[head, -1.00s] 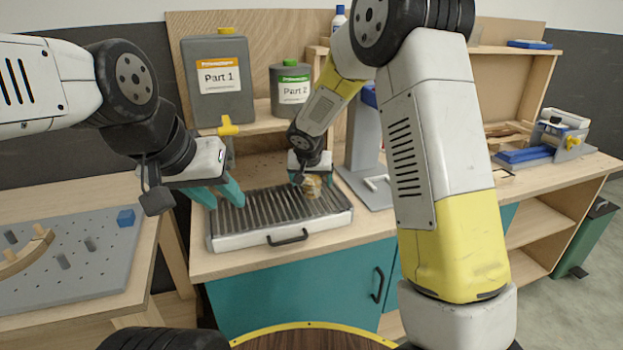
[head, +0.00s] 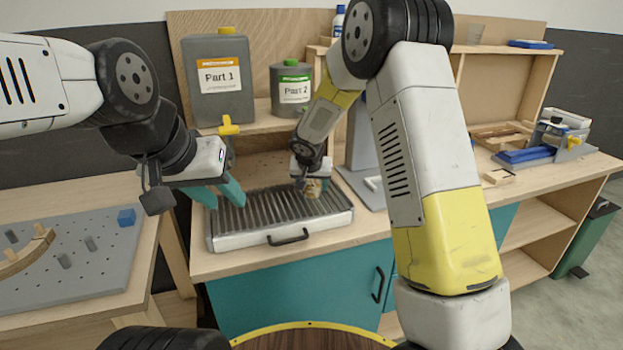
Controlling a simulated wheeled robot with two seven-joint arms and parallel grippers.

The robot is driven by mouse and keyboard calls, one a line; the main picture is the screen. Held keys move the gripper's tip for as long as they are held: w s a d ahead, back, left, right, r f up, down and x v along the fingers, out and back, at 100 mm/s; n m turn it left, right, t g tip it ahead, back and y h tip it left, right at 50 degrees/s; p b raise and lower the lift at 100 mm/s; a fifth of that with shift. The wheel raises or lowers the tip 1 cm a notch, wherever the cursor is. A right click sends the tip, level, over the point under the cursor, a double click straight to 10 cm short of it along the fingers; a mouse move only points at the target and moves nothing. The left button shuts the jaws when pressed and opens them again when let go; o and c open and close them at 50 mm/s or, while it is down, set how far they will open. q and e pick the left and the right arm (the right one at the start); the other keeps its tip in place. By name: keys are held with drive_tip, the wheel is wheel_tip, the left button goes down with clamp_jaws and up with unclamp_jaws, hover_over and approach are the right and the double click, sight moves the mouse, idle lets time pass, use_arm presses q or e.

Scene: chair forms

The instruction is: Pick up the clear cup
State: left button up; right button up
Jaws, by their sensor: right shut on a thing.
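A clear cup (head: 475,34) stands upright on the top shelf at the upper right, just right of my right arm. My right gripper (head: 312,184) is over the right part of the grated tray (head: 228,241). It is shut on a small tan cup-like thing (head: 313,189), partly hidden by the fingers. I cannot tell whether this thing touches the grate. My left gripper (head: 217,194) is open and empty, with its teal fingers apart above the tray's left end.
A Part 1 jug (head: 218,105) and a Part 2 bottle (head: 291,108) stand on the shelf behind the tray. A grey stand (head: 361,150) is right of my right gripper. A pegboard (head: 85,270) with a blue block (head: 126,217) lies left.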

drive_tip(key=shift+r, duration=0.15)
drive_tip(key=s, duration=0.5)
drive_tip(key=s+a, duration=0.1)
drive_tip(key=s, duration=0.8)
drive_tip(key=shift+s+a, duration=0.15)
drive_tip(key=shift+s, duration=1.75)
drive_tip(key=shift+n, duration=0.4)
drive_tip(key=w+d, duration=0.2)
drive_tip(key=d, duration=0.3)
drive_tip(key=w+d+f, duration=0.1)
drive_tip(key=d, duration=0.4)
drive_tip(key=w+d+f, duration=0.1)
drive_tip(key=w+d, duration=0.1)
drive_tip(key=d, duration=0.4)
drive_tip(key=shift+w, duration=0.3)
